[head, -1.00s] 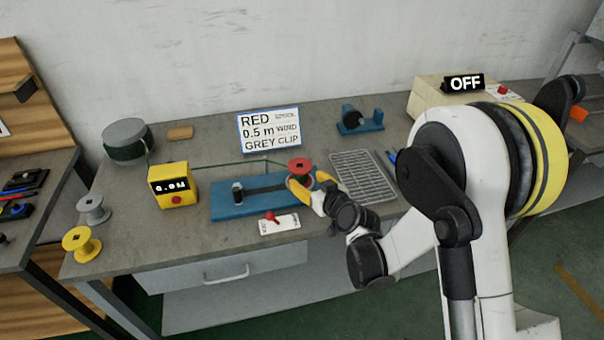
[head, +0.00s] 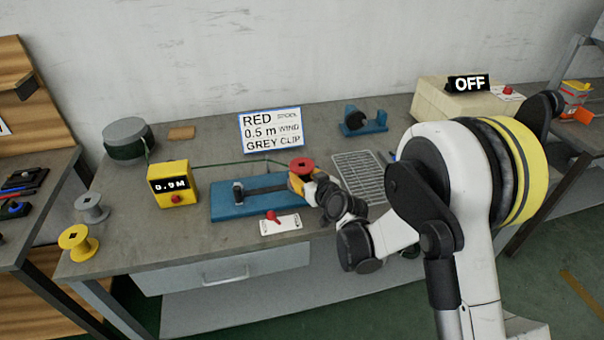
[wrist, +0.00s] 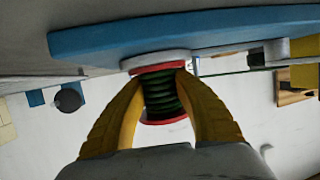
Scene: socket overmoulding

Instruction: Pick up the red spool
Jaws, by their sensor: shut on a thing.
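The red spool (head: 301,164) is at the right end of the blue winding base (head: 232,207). In the wrist view the red spool (wrist: 165,121) shows red flanges and dark green cable wound around its core. My gripper (wrist: 163,90) has its two yellow fingers closed on the wound core, between the flanges. In the head view my gripper (head: 297,183) reaches the spool from the lower right and its fingers are partly hidden. In the wrist view the upper flange is at the blue base; I cannot tell whether they are apart.
A yellow meter box (head: 173,185) reads 0.9M, with green cable running past it. A grey wire rack (head: 362,177) lies right of the base. A switch plate (head: 280,224) is in front. Yellow (head: 78,243) and grey (head: 91,208) spools stand at the left. A sign (head: 270,130) stands behind.

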